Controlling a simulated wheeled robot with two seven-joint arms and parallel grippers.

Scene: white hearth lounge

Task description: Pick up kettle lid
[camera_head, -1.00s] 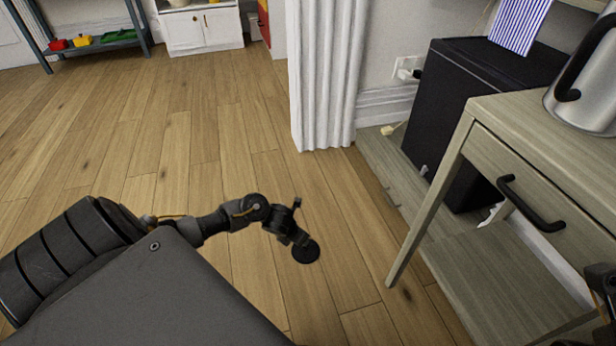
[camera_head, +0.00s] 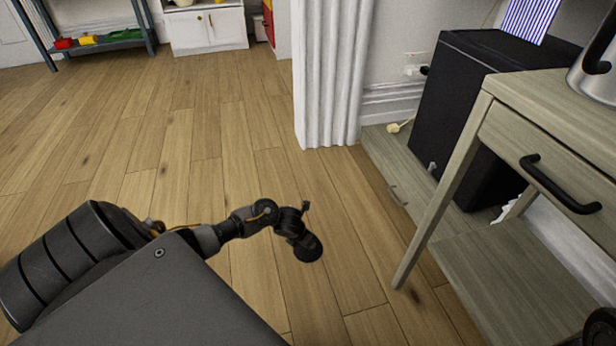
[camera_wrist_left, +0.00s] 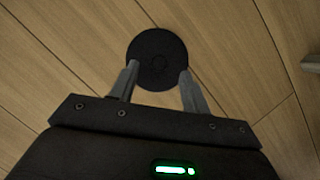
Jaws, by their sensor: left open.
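The kettle lid, a round black disc (camera_head: 308,248), appears to lie on the wooden floor; it also shows in the left wrist view (camera_wrist_left: 157,58). My left gripper (camera_head: 298,236) is low over the floor at the lid, partly covering it in the head view. In the left wrist view its two grey fingers (camera_wrist_left: 158,72) are open, their tips overlapping the lid's near left and right edges. I cannot tell whether they touch it. The steel kettle (camera_head: 600,75) stands on the table at the right, cut off by the frame. My right gripper is not seen.
A wooden table (camera_head: 515,95) with a black drawer handle stands on the right, its leg near the left arm's side. A black cabinet (camera_head: 470,110) and a white fluted column (camera_head: 328,80) are behind. The floor to the left and beyond is clear.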

